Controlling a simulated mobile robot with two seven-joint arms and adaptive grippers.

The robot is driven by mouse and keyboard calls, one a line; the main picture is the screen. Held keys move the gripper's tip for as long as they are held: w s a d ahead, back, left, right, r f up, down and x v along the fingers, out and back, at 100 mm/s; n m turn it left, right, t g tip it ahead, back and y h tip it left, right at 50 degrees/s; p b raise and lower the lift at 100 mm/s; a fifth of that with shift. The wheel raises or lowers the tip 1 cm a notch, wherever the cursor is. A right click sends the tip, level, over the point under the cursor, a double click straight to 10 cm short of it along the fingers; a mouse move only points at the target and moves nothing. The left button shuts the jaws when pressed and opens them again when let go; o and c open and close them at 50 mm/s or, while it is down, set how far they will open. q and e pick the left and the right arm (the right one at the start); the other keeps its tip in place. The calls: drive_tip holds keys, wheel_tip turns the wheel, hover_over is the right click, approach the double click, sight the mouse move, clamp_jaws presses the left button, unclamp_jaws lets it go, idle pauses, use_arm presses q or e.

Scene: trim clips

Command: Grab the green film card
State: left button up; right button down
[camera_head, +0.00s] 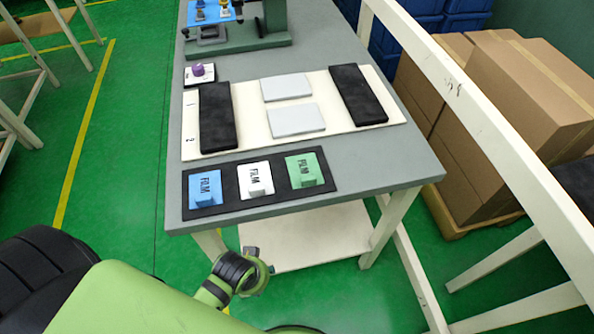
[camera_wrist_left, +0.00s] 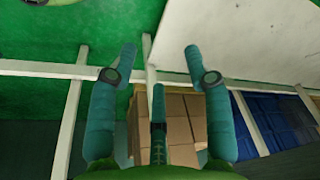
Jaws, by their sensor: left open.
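The green film card (camera_head: 304,170) lies in the right place of a black tray (camera_head: 231,201) at the table's near edge, with a small raised green block on it. A white film card (camera_head: 256,181) lies in the middle and a blue one (camera_head: 206,189) on the left. My left gripper (camera_wrist_left: 160,52) is open and empty in the left wrist view, its fingers spread apart. In the head view my left arm's wrist end shows below the table's front edge, apart from the cards; its fingers are hard to make out there. My right gripper is not in view.
Behind the tray, a cream board (camera_head: 245,112) holds two black pads (camera_head: 218,118) and two light grey plates. A purple-knobbed piece (camera_head: 199,73) and a green machine stand (camera_head: 272,40) are farther back. A white rail (camera_head: 480,110) and cardboard boxes (camera_head: 515,85) are right of the table.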

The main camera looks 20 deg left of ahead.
use_arm(q)
drive_tip(key=w+d+r+m+h, duration=0.1)
drive_tip(key=w+d+r, duration=0.2)
drive_tip(key=r, duration=1)
drive_tip(key=w+d+r+m+h, duration=0.2)
drive_tip(key=w+d+r+m, duration=0.15)
drive_tip(key=w+d, duration=0.35)
wheel_tip(320, 180, up, 8)
drive_tip(key=m+g+y, duration=0.3)
drive_tip(key=m, duration=0.2)
hover_over(309, 179)
drive_tip(key=shift+w+d, duration=0.1)
drive_tip(key=shift+d, duration=0.35)
drive_tip(key=shift+a+r+n, duration=0.15)
drive_tip(key=shift+a+n, duration=0.05)
drive_tip(key=shift+n, duration=0.05)
drive_tip(key=f+p, duration=0.1)
drive_tip(key=f, duration=0.1)
drive_tip(key=f+p, duration=0.1)
drive_tip(key=f, duration=0.1)
drive_tip(key=f+p, duration=0.1)
drive_tip(key=f, duration=0.1)
drive_tip(key=shift+s+a, duration=0.2)
drive_tip(key=shift+a, duration=0.05)
drive_tip(key=shift+f, duration=0.4)
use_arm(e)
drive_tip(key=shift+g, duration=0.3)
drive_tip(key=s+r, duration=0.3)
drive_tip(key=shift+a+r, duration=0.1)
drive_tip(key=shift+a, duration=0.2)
